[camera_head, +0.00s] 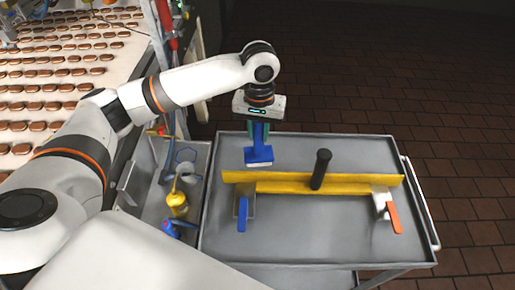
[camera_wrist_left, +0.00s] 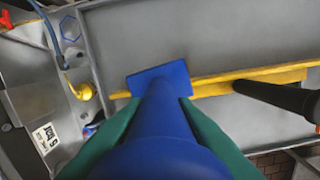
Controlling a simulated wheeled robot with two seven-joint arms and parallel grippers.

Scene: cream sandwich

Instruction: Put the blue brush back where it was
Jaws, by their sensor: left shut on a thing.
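The blue brush (camera_head: 258,155) hangs upright from my left gripper (camera_head: 259,126), head down with pale bristles below. It is over the back left part of the grey cart top; I cannot tell whether the bristles touch it. The brush (camera_wrist_left: 160,78) also fills the middle of the left wrist view, where the green fingers of my left gripper (camera_wrist_left: 160,130) are shut on its handle from both sides. My right gripper is not in view.
The grey cart (camera_head: 310,235) holds a yellow bar (camera_head: 285,184) with an upright black handle (camera_head: 320,168). A blue-handled tool (camera_head: 242,213) and an orange-handled tool (camera_head: 393,215) lie by its ends.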

